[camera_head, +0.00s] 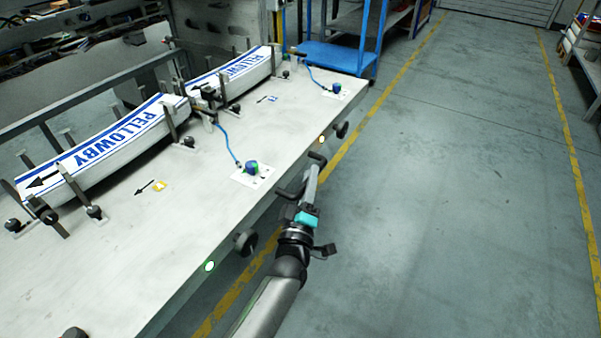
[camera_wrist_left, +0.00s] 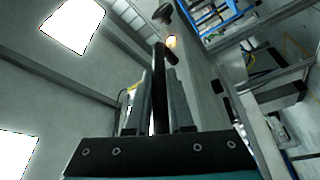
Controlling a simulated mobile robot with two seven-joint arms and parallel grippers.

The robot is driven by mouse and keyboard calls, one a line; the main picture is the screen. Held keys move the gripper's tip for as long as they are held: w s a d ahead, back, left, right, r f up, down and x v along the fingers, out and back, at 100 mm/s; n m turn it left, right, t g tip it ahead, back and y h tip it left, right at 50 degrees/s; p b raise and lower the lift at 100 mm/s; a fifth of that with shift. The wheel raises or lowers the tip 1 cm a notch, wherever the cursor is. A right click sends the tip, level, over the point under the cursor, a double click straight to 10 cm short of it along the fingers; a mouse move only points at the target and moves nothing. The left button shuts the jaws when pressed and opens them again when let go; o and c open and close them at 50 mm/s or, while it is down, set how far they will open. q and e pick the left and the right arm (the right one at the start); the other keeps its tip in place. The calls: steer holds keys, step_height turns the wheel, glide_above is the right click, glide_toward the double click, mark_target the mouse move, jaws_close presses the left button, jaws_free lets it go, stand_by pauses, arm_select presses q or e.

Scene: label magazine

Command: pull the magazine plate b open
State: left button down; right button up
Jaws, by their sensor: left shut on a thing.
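Two label magazines stand on the pale machine table; the near one (camera_head: 115,147) and the far one (camera_head: 235,72) each hold a curved stack of white labels with blue PELLOWBY print. Small yellow (camera_head: 159,186) and blue (camera_head: 272,98) signs mark the table by them; I cannot read which is b. My left gripper (camera_head: 313,172) is beside the table's right edge, shut on a dark bar-like handle. In the left wrist view the dark bar (camera_wrist_left: 160,85) stands between the fingers (camera_wrist_left: 161,106). The bar's attachment is hidden. My right gripper is not in view.
Black knobs (camera_head: 245,242) and (camera_head: 341,130) stick out of the table's side. A green light (camera_head: 209,266) and an orange light (camera_head: 322,139) sit on its edge. A blue cart (camera_head: 335,57) stands behind. The floor (camera_head: 450,180) to the right is clear.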

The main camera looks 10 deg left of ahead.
arm_select(q)
steer(key=shift+s+d, duration=0.15)
steer(key=shift+d, duration=0.25)
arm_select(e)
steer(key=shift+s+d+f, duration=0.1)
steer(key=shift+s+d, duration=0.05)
arm_select(q)
steer(key=c, duration=0.8)
jaws_free()
steer(key=shift+a, duration=0.1)
steer(key=p+v, duration=0.3)
steer(key=v, duration=1.2)
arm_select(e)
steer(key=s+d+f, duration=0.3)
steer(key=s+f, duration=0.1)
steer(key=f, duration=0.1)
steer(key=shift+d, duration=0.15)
